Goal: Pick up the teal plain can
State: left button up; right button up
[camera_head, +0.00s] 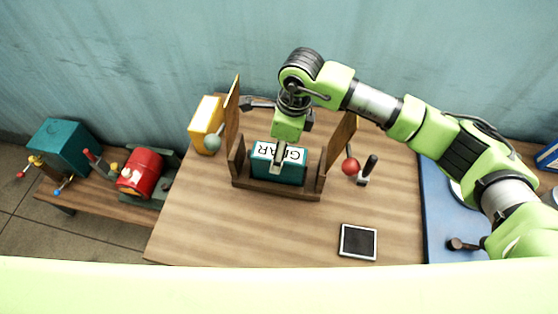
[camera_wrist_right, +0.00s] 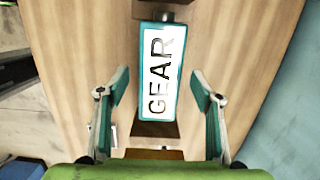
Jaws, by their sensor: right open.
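In the right wrist view the can (camera_wrist_right: 160,70) lies between and beyond the two spread fingers (camera_wrist_right: 160,98), with a gap on each side; the gripper is open and empty. Whether the fingers reach down past the can's top, I cannot tell. My left gripper is out of view.
Upright wooden panels (camera_head: 232,112) flank the cradle. A red drum (camera_head: 141,173) and teal box (camera_head: 62,146) stand on a lower bench.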

grip_shut()
jog(key=shift+w+r, duration=0.1)
